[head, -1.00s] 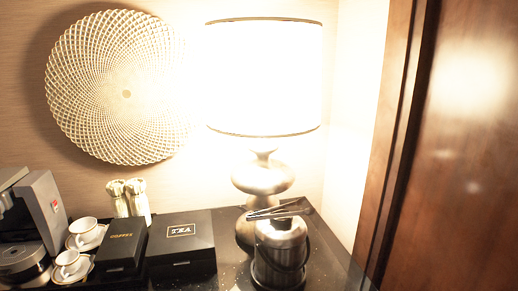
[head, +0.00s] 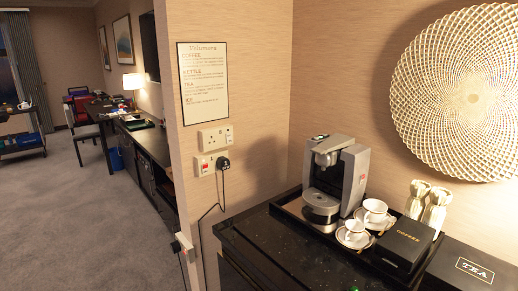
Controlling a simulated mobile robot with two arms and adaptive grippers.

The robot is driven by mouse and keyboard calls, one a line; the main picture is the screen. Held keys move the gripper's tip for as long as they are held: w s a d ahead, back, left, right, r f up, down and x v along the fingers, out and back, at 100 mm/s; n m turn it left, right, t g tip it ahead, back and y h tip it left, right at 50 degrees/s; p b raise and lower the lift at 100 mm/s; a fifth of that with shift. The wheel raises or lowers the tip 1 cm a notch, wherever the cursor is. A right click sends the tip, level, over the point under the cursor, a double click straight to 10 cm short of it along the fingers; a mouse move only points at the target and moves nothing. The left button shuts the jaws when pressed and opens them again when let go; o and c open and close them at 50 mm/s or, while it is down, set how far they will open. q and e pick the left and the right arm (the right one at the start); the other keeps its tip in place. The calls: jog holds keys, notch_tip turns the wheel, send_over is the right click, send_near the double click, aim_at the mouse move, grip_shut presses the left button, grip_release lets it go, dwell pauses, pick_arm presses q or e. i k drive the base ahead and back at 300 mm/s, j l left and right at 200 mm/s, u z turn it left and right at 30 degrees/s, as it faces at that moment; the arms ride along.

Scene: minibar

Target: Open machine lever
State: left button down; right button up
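The coffee machine (head: 336,182), silver and black, stands upright on a black tray at the back of the dark counter, close to the wall. Its lever seems to be part of the silver top (head: 333,145); whether it is up or down is too small to tell. Neither of my grippers is in the head view.
Two white cups on saucers (head: 375,212) stand right of the machine, beside a black coffee box (head: 404,242) and a tea box (head: 474,272). The counter (head: 262,238) is bare left of the tray. A plugged-in cable (head: 223,165) hangs on the wall. Open carpet (head: 85,220) lies at left.

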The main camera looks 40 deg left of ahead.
aim_at(337, 141)
jog(key=u, duration=1)
